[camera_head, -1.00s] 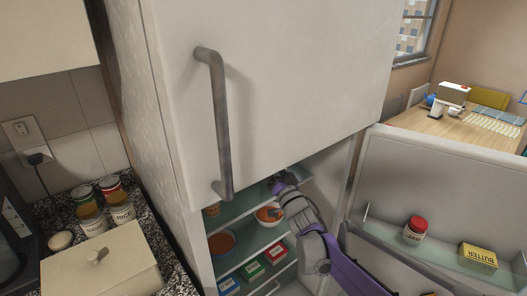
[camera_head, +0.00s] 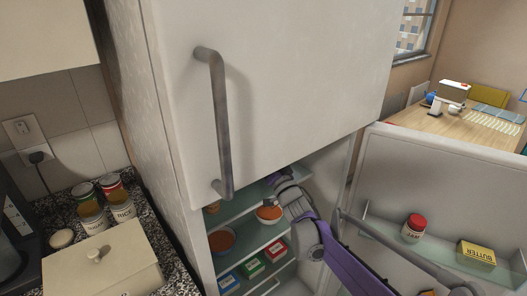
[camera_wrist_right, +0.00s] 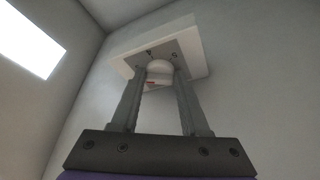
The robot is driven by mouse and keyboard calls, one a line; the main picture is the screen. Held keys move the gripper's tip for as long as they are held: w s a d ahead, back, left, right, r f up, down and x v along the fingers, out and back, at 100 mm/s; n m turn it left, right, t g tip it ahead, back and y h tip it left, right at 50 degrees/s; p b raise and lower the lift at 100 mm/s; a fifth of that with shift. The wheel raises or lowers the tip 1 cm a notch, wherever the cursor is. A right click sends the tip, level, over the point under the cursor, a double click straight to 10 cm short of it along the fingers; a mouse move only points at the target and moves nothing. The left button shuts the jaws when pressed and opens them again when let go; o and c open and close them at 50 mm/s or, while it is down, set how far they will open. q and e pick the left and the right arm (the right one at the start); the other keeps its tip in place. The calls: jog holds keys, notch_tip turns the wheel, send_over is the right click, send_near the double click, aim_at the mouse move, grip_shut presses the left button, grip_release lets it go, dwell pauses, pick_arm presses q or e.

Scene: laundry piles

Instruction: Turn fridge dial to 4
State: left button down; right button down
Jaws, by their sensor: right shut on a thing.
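In the right wrist view the fridge dial (camera_wrist_right: 158,68) is a small white round knob on a pale box-shaped housing (camera_wrist_right: 190,48) on the fridge's inner wall. A small red mark shows on the dial, and partly hidden characters show on the housing around it. My right gripper (camera_wrist_right: 160,76) is shut on the dial, one finger on each side. In the head view my right arm (camera_head: 312,232) reaches into the open lower fridge compartment. The right gripper (camera_head: 277,180) is only partly visible there, and the dial is hidden. My left gripper is not in view.
The fridge's upper door (camera_head: 270,80) is closed, with a long handle (camera_head: 221,125). The lower door (camera_head: 450,190) stands open at right, holding a red-lidded jar (camera_head: 414,228) and butter (camera_head: 477,252). Shelves hold bowls (camera_head: 221,241) and boxes (camera_head: 252,267) below my arm.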

jog(key=shift+m, duration=0.3)
jog(key=shift+s+a+r+m+g+h, duration=0.15)
jog(key=shift+m+h, duration=0.4)
jog(key=shift+m, duration=0.75)
jog(key=shift+w+r+m+g+h, duration=0.1)
jog(key=shift+m+h, duration=0.4)
jog(key=shift+m, duration=0.8)
jog(key=shift+s+a+r+m+g+h, duration=0.15)
jog(key=shift+m+h, duration=0.4)
jog(key=shift+m, duration=0.75)
jog(key=shift+d+f, duration=0.1)
jog(key=shift+f, duration=0.05)
jog(key=shift+c, duration=2)
grip_release()
jog(key=b+v, duration=0.1)
jog(key=v, duration=0.9)
jog(key=shift+s, duration=0.4)
jog(key=shift+c, duration=0.2)
